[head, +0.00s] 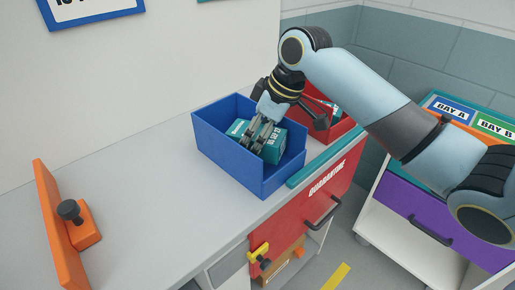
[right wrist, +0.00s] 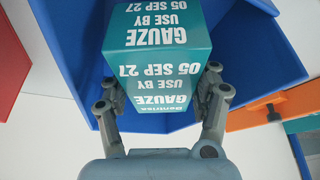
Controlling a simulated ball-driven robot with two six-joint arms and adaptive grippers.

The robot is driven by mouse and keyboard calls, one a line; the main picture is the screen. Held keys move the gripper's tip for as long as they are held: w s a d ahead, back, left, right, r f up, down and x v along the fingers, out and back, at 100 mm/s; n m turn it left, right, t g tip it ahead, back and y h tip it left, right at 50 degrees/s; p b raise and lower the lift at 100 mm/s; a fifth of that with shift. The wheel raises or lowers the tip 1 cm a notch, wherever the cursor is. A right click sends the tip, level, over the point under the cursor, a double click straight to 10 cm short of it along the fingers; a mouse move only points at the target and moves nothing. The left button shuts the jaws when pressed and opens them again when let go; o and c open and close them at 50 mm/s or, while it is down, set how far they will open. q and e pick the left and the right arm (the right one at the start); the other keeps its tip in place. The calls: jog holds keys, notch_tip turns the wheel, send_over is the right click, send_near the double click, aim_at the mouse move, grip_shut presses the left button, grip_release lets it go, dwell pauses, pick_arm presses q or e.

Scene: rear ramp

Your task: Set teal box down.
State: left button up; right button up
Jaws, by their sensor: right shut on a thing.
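The teal box (head: 270,148) is inside the blue bin (head: 223,157) on the counter in the head view. In the right wrist view the teal box (right wrist: 158,60) carries white print reading "GAUZE USE BY 05 SEP 27". My right gripper (head: 262,130) reaches into the bin from above, shut on the teal box, with one finger on each side of it in the right wrist view (right wrist: 160,95). The blue bin (right wrist: 262,50) lies behind and around the box there. Whether the box touches the bin floor I cannot tell. My left gripper is not in view.
A red bin (head: 338,130) stands just behind the blue bin, partly hidden by my right arm. An orange panel with a knob (head: 60,225) stands at the counter's left. A red "QUARANTINE" drawer front (head: 325,190) is below. The grey counter (head: 150,190) between is clear.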

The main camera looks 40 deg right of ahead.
notch_tip(320, 180, down, 4)
jog(key=shift+r, duration=0.2)
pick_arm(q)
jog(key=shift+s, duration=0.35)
pick_arm(e)
jog(key=shift+f, duration=0.15)
jog(key=o, duration=1)
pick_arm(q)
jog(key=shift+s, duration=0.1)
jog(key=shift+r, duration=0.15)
pick_arm(e)
jog(key=v, duration=1.2)
